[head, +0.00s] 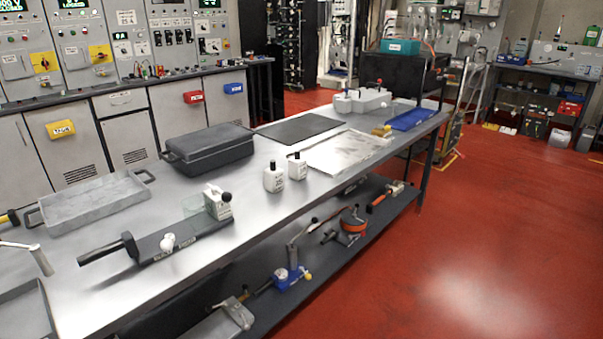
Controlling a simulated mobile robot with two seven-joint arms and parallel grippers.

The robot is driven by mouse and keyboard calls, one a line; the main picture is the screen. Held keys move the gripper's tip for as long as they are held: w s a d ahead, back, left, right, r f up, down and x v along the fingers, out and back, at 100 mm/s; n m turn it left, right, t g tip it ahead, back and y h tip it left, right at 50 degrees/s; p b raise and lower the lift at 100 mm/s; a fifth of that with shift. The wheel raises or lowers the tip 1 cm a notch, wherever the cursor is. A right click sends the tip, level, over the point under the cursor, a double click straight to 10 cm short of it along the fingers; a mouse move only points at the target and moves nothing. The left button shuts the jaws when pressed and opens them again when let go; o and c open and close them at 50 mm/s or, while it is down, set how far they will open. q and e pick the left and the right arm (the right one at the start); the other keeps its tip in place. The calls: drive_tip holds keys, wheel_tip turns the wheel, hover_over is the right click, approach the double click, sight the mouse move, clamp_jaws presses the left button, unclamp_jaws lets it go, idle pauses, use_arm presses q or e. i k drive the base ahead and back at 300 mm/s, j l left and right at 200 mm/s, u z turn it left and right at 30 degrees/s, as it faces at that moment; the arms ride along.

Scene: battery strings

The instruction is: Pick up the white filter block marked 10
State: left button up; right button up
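Two small white blocks with black knobs on top stand upright side by side near the middle of the steel table (190,255). The nearer white block (273,181) is on the left, and the other white block (297,169) is just to its right and behind. Both carry dark print too small to read, so I cannot tell which is marked 10. Another white block with a black knob (219,207) sits at the right end of a dark long-handled fixture (185,238), beside a clear piece. Neither of my grippers is in view.
A grey tray (95,203) and a dark lidded case (210,150) stand along the back. A black mat (300,129), a pale sheet (348,151), white containers (370,100) and a blue tray (412,118) lie further right. Tools fill the lower shelf. Red floor is free at right.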

sight(296, 165)
drive_tip(key=i+l+u, duration=0.1)
drive_tip(key=i+l, duration=0.3)
drive_tip(key=i+l+u, duration=0.1)
drive_tip(key=i+l, duration=0.3)
drive_tip(key=l, duration=0.15)
drive_tip(key=i+l+u, duration=0.1)
drive_tip(key=i+l, duration=0.3)
drive_tip(key=l, duration=0.1)
